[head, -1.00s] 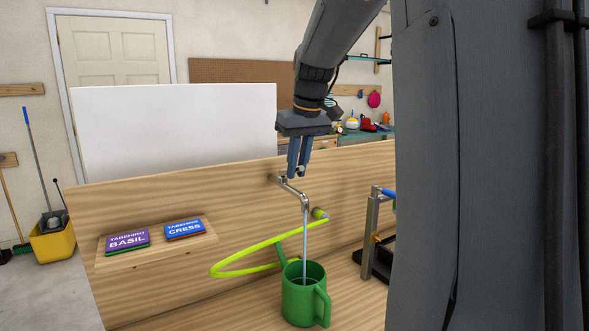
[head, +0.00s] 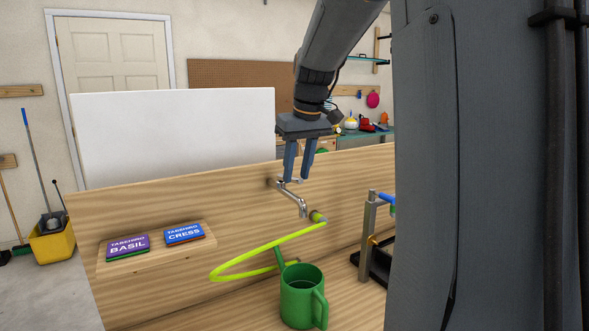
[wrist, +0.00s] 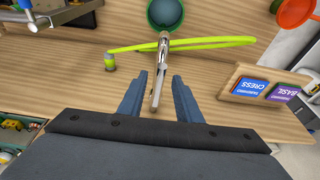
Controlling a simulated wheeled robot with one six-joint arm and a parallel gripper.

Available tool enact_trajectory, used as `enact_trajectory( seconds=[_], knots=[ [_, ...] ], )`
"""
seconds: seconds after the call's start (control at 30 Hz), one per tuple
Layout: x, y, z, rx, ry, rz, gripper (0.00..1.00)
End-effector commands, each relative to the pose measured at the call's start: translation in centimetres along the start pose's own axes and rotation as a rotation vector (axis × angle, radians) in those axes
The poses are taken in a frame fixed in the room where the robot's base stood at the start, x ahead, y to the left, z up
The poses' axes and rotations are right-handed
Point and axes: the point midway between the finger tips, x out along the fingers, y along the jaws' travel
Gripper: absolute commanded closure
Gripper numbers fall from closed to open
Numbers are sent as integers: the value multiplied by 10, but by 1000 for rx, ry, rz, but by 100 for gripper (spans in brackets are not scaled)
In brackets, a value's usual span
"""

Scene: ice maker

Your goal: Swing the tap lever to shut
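The metal tap (head: 292,199) sticks out from the wooden back panel, its spout angled down above the green watering can (head: 299,301). No water stream shows below the spout. My gripper (head: 295,179) is open and points down at the tap. In the wrist view the tap (wrist: 162,62) lies between the spread fingers of my gripper (wrist: 160,76), with a gap on each side. The lever is hard to tell apart from the tap body. The watering can's open top shows in the wrist view (wrist: 165,14).
A yellow-green hose (head: 245,268) loops beside the can. Two packets, basil (head: 128,246) and cress (head: 185,234), lie on a small ledge (head: 158,257) at left. A metal stand (head: 368,235) with a blue part is at right.

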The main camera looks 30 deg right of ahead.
Motion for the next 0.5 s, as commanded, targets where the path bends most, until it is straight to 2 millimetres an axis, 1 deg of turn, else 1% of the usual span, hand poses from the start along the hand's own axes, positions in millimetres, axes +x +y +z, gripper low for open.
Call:
enact_trajectory(
  seconds=[0.03, 0.1, 0.4, 0.5],
  knots=[
    [-8, 0, 0, 0, 0, 0, 69],
    [-14, 0, 0, 0, 0, 0, 69],
    [-41, 0, 0, 0, 1, 0, 69],
    [-47, 0, 0, 0, 0, 0, 69]
  ],
)
